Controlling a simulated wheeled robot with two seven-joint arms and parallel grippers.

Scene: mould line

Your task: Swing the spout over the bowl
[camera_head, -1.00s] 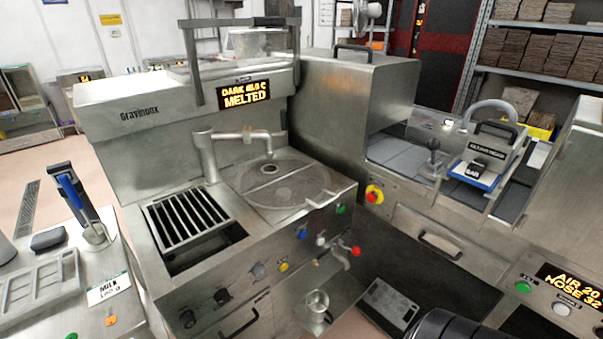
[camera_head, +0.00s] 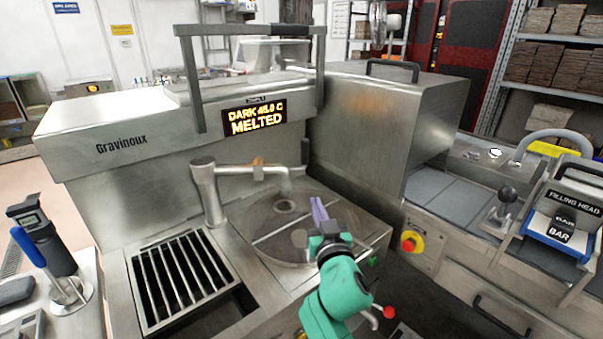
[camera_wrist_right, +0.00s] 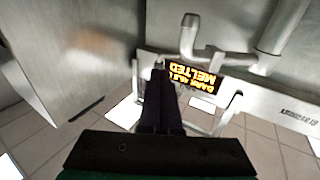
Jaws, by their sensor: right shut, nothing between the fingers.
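The spout (camera_head: 240,170) is a bent metal pipe on an upright post at the left of the bowl. Its arm runs right and its down-turned end shows over the back part of the bowl. The round bowl (camera_head: 262,248) has a cover with thin bars and is set in the steel worktop. My right gripper (camera_head: 318,208), with purple fingers on a green arm, is shut and empty above the bowl's right side, to the right of the spout end and apart from it. In the right wrist view the spout (camera_wrist_right: 188,38) appears upside down beyond the shut fingers (camera_wrist_right: 158,68). My left gripper is not in view.
A slatted grate (camera_head: 180,280) lies left of the bowl. A grey frame handle (camera_head: 192,85) stands above the lit MELTED display (camera_head: 255,120). A steel housing (camera_head: 370,130) rises behind and right. A red knob (camera_head: 389,312) sits near my right arm.

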